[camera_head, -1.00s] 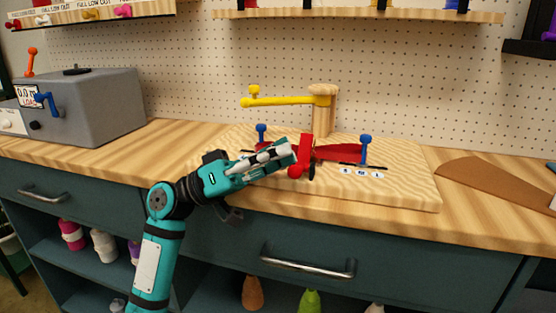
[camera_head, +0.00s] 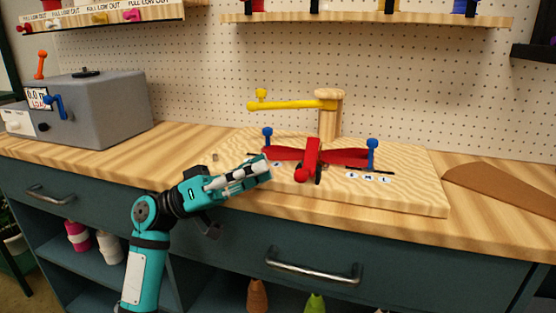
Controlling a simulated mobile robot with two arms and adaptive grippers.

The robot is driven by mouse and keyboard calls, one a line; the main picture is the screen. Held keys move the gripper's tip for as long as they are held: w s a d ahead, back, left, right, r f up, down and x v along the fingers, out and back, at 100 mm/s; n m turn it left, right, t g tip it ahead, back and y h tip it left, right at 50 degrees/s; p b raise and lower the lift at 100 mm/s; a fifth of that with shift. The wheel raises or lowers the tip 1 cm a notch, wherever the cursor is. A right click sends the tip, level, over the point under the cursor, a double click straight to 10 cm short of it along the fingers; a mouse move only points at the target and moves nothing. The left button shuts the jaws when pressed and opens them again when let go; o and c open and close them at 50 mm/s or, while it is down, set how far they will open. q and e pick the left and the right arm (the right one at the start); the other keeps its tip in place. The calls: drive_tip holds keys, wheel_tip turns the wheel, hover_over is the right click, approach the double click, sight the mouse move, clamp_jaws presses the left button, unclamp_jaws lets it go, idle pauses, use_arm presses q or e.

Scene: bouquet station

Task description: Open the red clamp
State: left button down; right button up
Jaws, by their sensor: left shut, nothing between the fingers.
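The red clamp (camera_head: 308,160) sits on the pale wooden board (camera_head: 410,200) on the bench. Two red jaws spread left and right, and a red lever with a round knob points toward the front. A blue-topped post stands at each side of the clamp. My left gripper (camera_head: 264,166) is shut and empty, just left of the clamp's knob and apart from it. Its fingertips overlap the left part of the board in the picture. My right gripper is not in view.
A yellow arm (camera_head: 290,105) on a wooden post (camera_head: 328,118) stands behind the clamp. A grey box (camera_head: 90,110) with orange and blue levers is at the left. A brown flat piece (camera_head: 500,188) lies at the right. Drawers with metal handles are below the bench edge.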

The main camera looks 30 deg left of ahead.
use_arm(q)
drive_tip(key=v, duration=0.6)
drive_tip(key=shift+a+f, duration=0.2)
drive_tip(key=shift+a, duration=0.1)
drive_tip(key=shift+s, duration=0.15)
